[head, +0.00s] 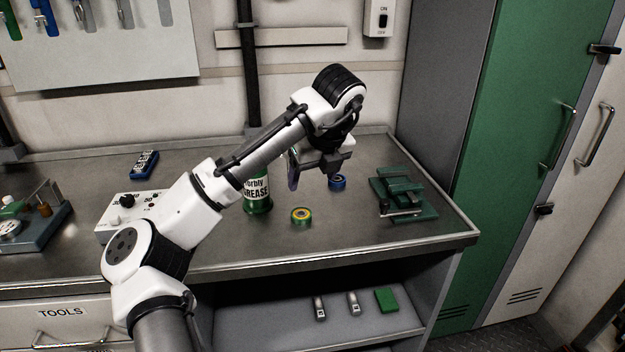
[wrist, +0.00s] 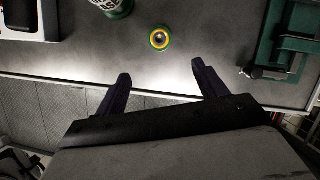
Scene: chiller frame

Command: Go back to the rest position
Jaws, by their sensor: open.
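My gripper (wrist: 160,88) is open and empty in the wrist view, its two dark fingers spread wide apart. In the head view my gripper (head: 308,172) hangs above the workbench (head: 390,245), at the end of my bent white arm.
A green grease can (head: 257,192) stands partly behind my arm. A green vise (head: 402,193) is at the bench's right. A lower shelf (head: 270,318) holds small items. Green locker (head: 520,130) at right.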

